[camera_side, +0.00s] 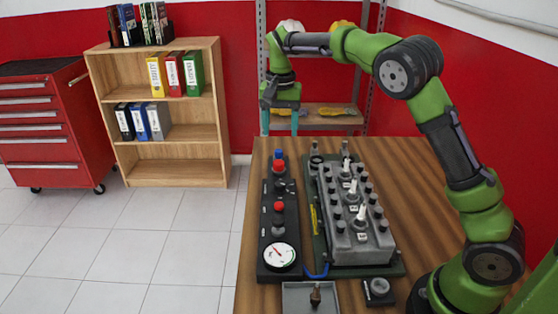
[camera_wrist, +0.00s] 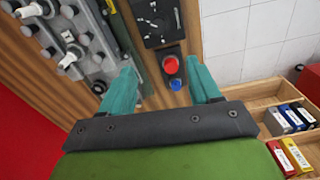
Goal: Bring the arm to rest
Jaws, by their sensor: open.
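My green arm reaches from the right side of the table over its far end. My gripper (camera_side: 281,122) hangs at the far edge of the wooden table, above the far end of the black control panel. Its two teal fingers are apart with nothing between them. In the wrist view the open gripper (camera_wrist: 165,85) shows the panel's red and blue buttons beyond and between its fingers. The grey engine trainer block (camera_side: 355,225) stands on a dark green base, with several white-topped plugs along its top. The fingers look clear of the block and panel.
The black control panel (camera_side: 266,220) has a gauge and several knobs. A grey tray (camera_side: 296,300) holding a small part and a small dark block (camera_side: 379,291) lie at the near edge. A wooden bookshelf (camera_side: 165,150) and red tool cabinet (camera_side: 50,130) stand beyond the table at left.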

